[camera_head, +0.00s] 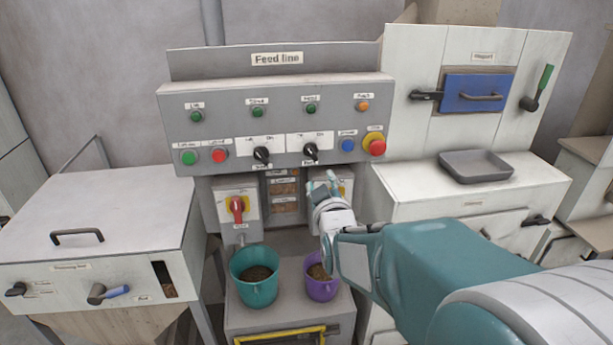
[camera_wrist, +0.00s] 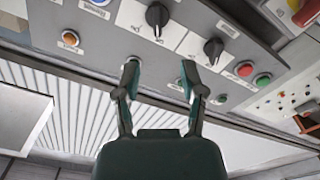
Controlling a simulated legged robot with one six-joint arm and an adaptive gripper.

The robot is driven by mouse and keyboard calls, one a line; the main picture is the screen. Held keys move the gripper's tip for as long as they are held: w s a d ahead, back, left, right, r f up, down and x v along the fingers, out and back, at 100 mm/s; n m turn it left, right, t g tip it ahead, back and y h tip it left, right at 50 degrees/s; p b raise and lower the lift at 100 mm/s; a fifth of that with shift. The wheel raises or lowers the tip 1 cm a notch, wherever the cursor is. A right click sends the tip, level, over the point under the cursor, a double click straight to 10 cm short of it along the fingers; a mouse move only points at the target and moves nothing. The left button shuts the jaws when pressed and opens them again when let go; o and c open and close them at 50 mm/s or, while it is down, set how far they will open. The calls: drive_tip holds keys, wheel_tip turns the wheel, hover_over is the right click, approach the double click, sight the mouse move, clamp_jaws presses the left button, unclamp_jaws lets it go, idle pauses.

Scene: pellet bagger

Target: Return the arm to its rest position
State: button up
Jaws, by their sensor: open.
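My gripper (camera_head: 326,188) is stretched out in front of the feed line panel (camera_head: 215,136), just below its row of knobs and above the purple bucket. In the wrist view my gripper (camera_wrist: 161,84) has its two fingers spread apart with nothing between them. The panel's underside and front, with black knobs and buttons, fill the top of that view. My teal arm runs from the lower right of the head view to the panel. My gripper partly hides a white switch box (camera_head: 346,184) behind it.
A teal bucket (camera_head: 254,289) and a purple bucket (camera_head: 319,290) with pellets stand on a grey stand below. A lidded bin (camera_head: 105,222) is at left. A white cabinet (camera_head: 420,193) with a grey tray (camera_head: 475,177) is at right. A red-handled switch (camera_head: 238,206) is left of my gripper.

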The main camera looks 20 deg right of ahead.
drive_tip(key=s+a+f+m+g+y, duration=0.1)
drive_tip(key=s+a+f+g+y, duration=0.1)
drive_tip(key=s+a+g, duration=0.4)
drive_tip(key=s+a+f+m+g+y, duration=0.2)
drive_tip(key=s+a+g, duration=0.3)
drive_tip(key=s, duration=1.1)
drive_tip(key=shift+a+f+g+y, duration=0.4)
drive_tip(key=shift+a+f+y, duration=0.1)
drive_tip(key=shift+a, duration=0.6)
